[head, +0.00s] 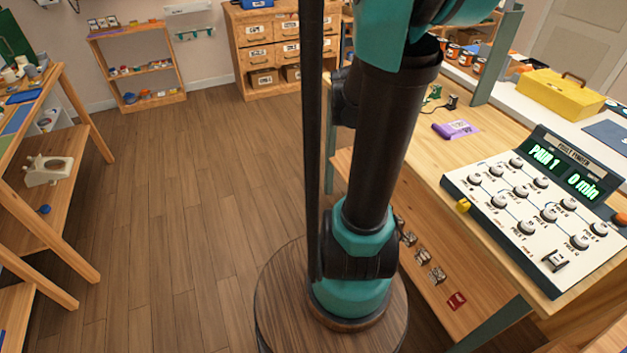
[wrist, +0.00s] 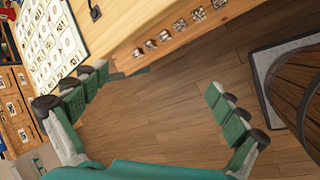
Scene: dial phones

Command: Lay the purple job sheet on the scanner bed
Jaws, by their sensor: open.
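A small purple item (head: 456,130), which looks like the job sheet, lies on the wooden workbench (head: 424,150) at the right of the head view. It has a pale label, and its left end looks thicker or rolled. I cannot pick out a scanner bed with certainty. My gripper (wrist: 162,84) shows in the wrist view with its two fingers wide apart and nothing between them but wooden floor beyond. The purple item is not in the wrist view. My gripper is not visible in the head view, so its distance from the purple item is unclear.
A sloped console (head: 530,215) with several knobs and a lit display stands at the bench's near right. A yellow box (head: 560,96) and a dark blue flat piece (head: 607,135) lie on a white surface behind. Open floor (head: 190,190) is at left, beside a wooden rack (head: 60,170).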

